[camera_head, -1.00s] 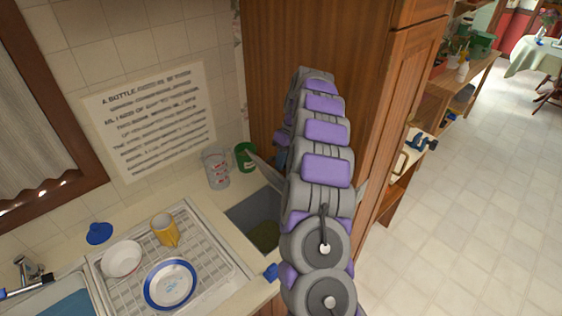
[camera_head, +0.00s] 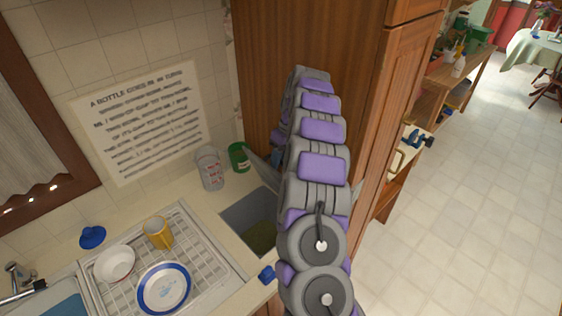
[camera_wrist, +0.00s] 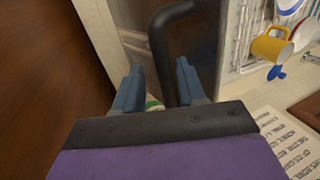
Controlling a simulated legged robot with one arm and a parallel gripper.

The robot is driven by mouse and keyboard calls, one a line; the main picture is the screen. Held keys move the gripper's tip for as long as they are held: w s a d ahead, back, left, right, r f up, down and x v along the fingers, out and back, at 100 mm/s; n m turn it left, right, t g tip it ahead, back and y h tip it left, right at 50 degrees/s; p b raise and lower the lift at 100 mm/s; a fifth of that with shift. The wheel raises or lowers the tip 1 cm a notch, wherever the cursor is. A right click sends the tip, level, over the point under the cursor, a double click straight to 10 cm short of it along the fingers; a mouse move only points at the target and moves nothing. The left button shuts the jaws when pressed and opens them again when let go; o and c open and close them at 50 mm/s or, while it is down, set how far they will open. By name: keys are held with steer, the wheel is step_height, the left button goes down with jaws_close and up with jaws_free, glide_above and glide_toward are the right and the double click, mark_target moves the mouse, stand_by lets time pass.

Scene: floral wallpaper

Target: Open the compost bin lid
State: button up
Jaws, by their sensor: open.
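The compost bin (camera_head: 262,240) is a grey rectangular well sunk into the counter, with green matter at its bottom. Its opening is partly uncovered in the head view. Grey slanted edges (camera_head: 260,169) show on both sides of my arm, perhaps a raised lid; most of that piece is hidden. In the wrist view my gripper (camera_wrist: 158,67) is open. A dark bent bar, seemingly the lid's handle (camera_wrist: 164,50), lies between its two blue-grey fingers. Gaps show beside the bar, and I cannot tell whether a finger touches it. My arm hides the gripper in the head view.
A tall wooden cabinet (camera_head: 300,35) stands close behind and beside my arm. A glass jug (camera_head: 210,168) and green can (camera_head: 238,157) stand behind the well. A dish rack (camera_head: 205,262) with a yellow mug (camera_head: 158,233) is to its left. Open floor (camera_head: 470,190) lies right.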

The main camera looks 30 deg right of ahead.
steer(key=shift+r, duration=0.1)
steer(key=shift+a+r, duration=0.15)
steer(key=shift+r, duration=0.15)
steer(key=shift+r+p, duration=0.35)
steer(key=shift+r, duration=1.05)
steer(key=s+a, duration=0.3)
steer(key=s, duration=0.4)
steer(key=s+a+r, duration=0.1)
steer(key=s+a, duration=0.1)
steer(key=s, duration=0.5)
steer(key=shift+s+a+r+p, duration=0.15)
steer(key=shift+s+a+p, duration=0.15)
steer(key=shift+s+a, duration=0.1)
steer(key=shift+w, duration=0.1)
